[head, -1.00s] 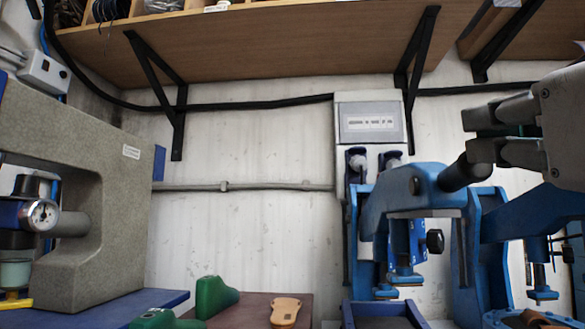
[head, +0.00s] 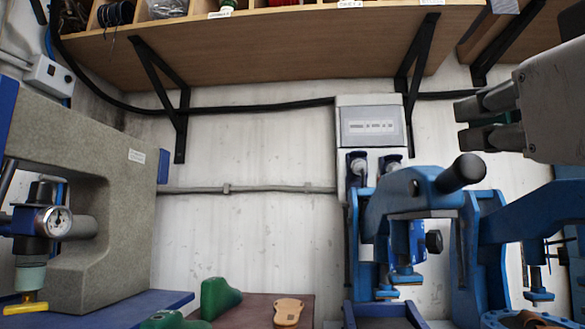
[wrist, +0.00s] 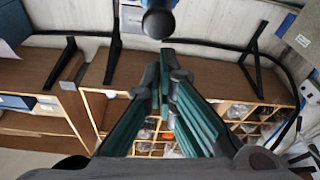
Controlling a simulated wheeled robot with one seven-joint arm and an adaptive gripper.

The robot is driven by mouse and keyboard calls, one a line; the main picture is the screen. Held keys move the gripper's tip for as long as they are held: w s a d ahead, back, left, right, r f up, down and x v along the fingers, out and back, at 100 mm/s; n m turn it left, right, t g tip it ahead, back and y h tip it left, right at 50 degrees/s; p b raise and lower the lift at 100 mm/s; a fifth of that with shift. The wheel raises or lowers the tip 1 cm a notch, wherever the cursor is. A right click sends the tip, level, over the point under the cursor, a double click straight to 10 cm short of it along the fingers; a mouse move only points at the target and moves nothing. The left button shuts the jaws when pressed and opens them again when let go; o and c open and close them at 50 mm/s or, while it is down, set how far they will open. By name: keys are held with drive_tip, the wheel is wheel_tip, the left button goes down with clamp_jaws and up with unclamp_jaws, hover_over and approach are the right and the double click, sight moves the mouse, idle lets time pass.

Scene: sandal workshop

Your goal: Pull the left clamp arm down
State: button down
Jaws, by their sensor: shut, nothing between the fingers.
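The left clamp arm (head: 420,197) is blue and stands raised at right of centre in the head view. Its black handle (head: 463,172) points up and to the right. In the wrist view the rounded end of the handle (wrist: 158,24) is at the top centre, just beyond my fingertips. My gripper (head: 464,124) is above the handle in the head view, with a visible gap between them. In the wrist view my gripper (wrist: 165,62) has its fingertips together with nothing between them. The pad under the clamp arm (head: 387,293) is partly visible.
A second blue clamp (head: 525,218) stands close on the right. A wooden shelf (head: 270,50) with black brackets runs above. A grey control box (head: 369,124) is on the wall behind. A grey press (head: 100,215) and green shoe lasts (head: 218,297) are on the left.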

drive_tip(key=s+a+f+p, duration=0.1)
drive_tip(key=s+f, duration=0.3)
drive_tip(key=s, duration=0.4)
drive_tip(key=shift+s+a+f+p, duration=0.2)
drive_tip(key=shift+s+f+p, duration=0.1)
drive_tip(key=shift+s, duration=0.05)
